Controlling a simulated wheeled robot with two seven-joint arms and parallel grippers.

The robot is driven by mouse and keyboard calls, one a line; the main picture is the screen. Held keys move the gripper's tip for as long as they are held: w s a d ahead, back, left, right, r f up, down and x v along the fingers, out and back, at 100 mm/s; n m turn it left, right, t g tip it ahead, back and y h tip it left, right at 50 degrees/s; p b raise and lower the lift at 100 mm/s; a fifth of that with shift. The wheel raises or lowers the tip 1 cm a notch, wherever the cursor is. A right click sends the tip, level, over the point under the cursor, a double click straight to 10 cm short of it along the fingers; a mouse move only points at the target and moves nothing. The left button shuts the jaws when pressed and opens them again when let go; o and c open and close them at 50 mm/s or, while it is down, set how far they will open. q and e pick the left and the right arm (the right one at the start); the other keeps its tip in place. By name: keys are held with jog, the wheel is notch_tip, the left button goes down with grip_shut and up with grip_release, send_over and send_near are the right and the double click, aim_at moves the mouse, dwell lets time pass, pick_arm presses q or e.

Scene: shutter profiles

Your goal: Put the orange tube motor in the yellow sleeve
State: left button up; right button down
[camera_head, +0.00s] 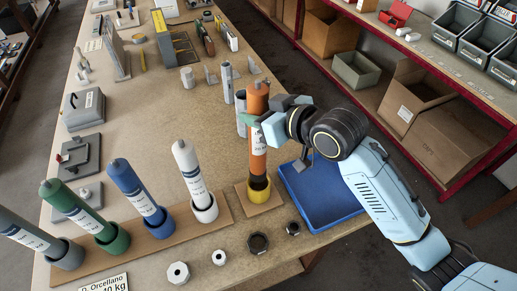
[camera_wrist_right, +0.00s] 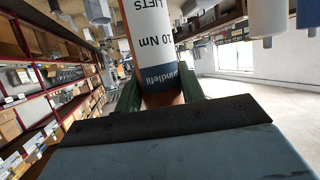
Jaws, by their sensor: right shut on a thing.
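The orange tube motor (camera_head: 259,160) stands about upright, with a white label around its middle. My right gripper (camera_head: 262,121) is shut on it at its upper part, coming from the right. In the right wrist view the tube's white label and orange body (camera_wrist_right: 160,98) sit between the two green fingertips (camera_wrist_right: 160,90). The yellow sleeve (camera_head: 258,194) stands on a small wooden base directly below the tube. The tube's lower end is at the sleeve's dark mouth; I cannot tell whether it is inside or just above it. My left gripper is not in view.
White (camera_head: 190,165), blue (camera_head: 130,182), green (camera_head: 75,203) and grey (camera_head: 25,233) tubes stand in matching sleeves on a wooden board to the left. A blue tray (camera_head: 325,205) lies right of the yellow sleeve. Nuts (camera_head: 258,242) lie in front. Small grey cylinders (camera_head: 227,82) stand behind.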

aim_at(259, 143)
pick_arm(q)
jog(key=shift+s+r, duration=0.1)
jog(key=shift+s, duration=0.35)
pick_arm(e)
notch_tip(259, 143, down, 8)
jog(key=shift+s, duration=0.2)
jog(key=shift+f, duration=0.2)
jog(key=c, duration=0.9)
grip_release()
jog(key=shift+s+f, duration=0.1)
jog(key=shift+f, duration=0.1)
jog(key=shift+o, duration=0.2)
